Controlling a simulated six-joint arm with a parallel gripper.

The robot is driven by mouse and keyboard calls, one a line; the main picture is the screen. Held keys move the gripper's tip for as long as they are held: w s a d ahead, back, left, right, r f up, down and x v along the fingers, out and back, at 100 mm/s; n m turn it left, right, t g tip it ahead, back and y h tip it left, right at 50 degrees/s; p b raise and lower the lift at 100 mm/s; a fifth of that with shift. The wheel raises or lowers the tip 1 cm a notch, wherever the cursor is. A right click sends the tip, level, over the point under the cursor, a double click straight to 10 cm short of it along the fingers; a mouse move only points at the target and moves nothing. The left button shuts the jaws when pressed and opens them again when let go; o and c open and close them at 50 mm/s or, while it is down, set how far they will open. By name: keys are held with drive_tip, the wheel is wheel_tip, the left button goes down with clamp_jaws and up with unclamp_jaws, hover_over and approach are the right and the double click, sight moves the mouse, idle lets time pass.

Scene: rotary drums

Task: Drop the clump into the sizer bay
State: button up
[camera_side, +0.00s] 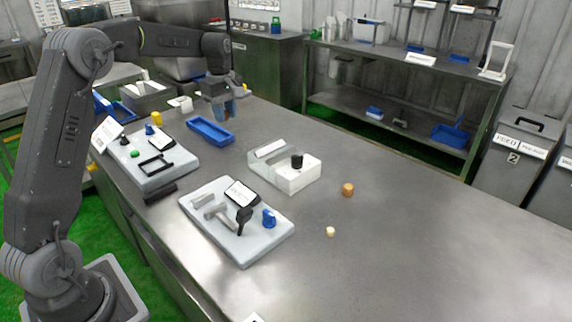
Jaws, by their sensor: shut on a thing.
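My gripper (223,112) points down above the far end of the blue tray (197,127). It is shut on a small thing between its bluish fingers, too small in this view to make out. A white box-like unit (294,180) with a black knob (297,161) stands right of the tray. I cannot read which place is labelled as the sizer bay.
A pale board (270,243) with grey cylinders, a black lever and a blue part lies in front. Another board (178,172) with a black frame and green button lies left. A shelf (400,75) and grey bins (515,150) stand behind. The table's right side (440,245) is clear.

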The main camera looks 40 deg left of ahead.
drive_tip(key=w+d+f, duration=0.2)
drive_tip(key=w+d, duration=0.7)
drive_tip(key=w, duration=0.3)
drive_tip(key=shift+d+f, duration=0.15)
drive_tip(key=shift+f, duration=2.4)
drive_tip(key=o, duration=1)
drive_tip(key=shift+o, duration=0.2)
wheel_tip(320, 180, up, 8)
drive_tip(key=shift+f, duration=0.2)
